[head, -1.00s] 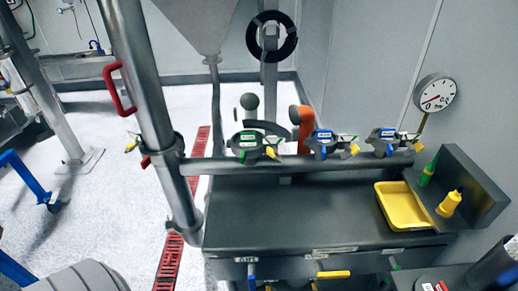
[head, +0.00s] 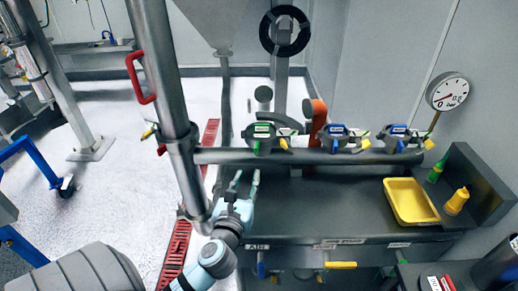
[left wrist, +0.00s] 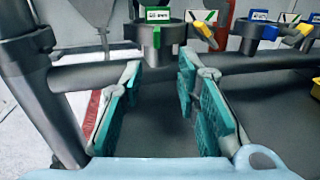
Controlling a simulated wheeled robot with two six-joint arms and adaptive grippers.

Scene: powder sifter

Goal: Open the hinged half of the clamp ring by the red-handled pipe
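The grey pipe (head: 167,75) with the red handle (head: 140,79) stands upright at the left of the bench in the head view. A dark clamp ring (head: 184,137) sits around it where the horizontal pipe joins, with a small yellow-and-green tab at its left and a red piece below. From this distance I cannot tell its hinged half apart. My left gripper (head: 245,184) is low and right of that ring, in front of the horizontal pipe, apart from both. In the left wrist view its teal-padded fingers (left wrist: 162,105) are spread and empty. My right gripper is out of view.
Clamps with green (head: 262,130) and blue labels (head: 337,130) line the horizontal pipe (head: 310,157). The bench (head: 320,205) holds a yellow tray (head: 408,203) and yellow bottle (head: 456,201) at the right. A pressure gauge (head: 448,94) is above. Bare bench lies left of the tray.

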